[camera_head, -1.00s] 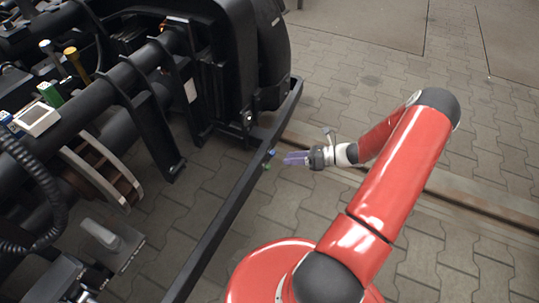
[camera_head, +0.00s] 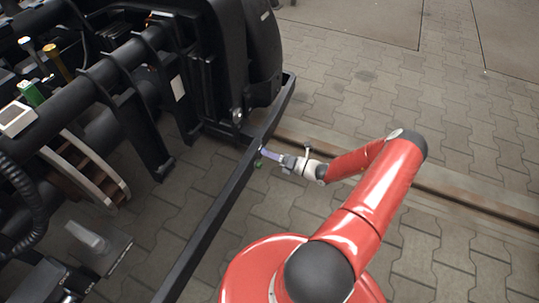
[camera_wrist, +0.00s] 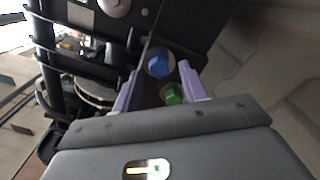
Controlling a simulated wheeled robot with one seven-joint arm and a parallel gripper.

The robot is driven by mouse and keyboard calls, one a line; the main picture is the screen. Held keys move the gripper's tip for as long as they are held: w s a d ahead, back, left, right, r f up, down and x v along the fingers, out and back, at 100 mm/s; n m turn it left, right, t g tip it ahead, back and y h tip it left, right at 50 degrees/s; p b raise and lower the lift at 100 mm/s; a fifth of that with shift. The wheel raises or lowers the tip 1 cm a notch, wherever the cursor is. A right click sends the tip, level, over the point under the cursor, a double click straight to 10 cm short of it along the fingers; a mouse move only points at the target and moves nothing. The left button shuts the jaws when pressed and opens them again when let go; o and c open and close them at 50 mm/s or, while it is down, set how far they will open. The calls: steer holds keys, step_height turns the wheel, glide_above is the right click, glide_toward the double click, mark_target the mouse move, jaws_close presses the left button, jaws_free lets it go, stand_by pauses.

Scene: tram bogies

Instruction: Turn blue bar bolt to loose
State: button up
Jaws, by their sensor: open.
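The blue bar bolt (camera_wrist: 158,66) is a blue hex head on the dark bar, seen in the wrist view between and just beyond my gripper's fingertips. A green bolt (camera_wrist: 173,94) sits beside it, lower and to the right, close to the right finger. My gripper (camera_wrist: 157,80) has two purple fingers, open, with nothing held. In the head view my gripper (camera_head: 263,151) is at the bar (camera_head: 215,215), and the green bolt (camera_head: 258,164) shows just below the fingers. The blue bolt is hidden there by the gripper. I cannot tell whether a finger touches either bolt.
The black bogie frame (camera_head: 125,75) with tubes and brackets fills the left side. A yellow-capped post (camera_head: 55,58), a green part (camera_head: 31,93) and a white box (camera_head: 16,118) sit on it. Paved floor to the right is clear, with a rail (camera_head: 440,190) across it.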

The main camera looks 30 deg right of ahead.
steer(key=shift+w+a, duration=0.15)
steer(key=shift+w, duration=0.05)
jaws_close()
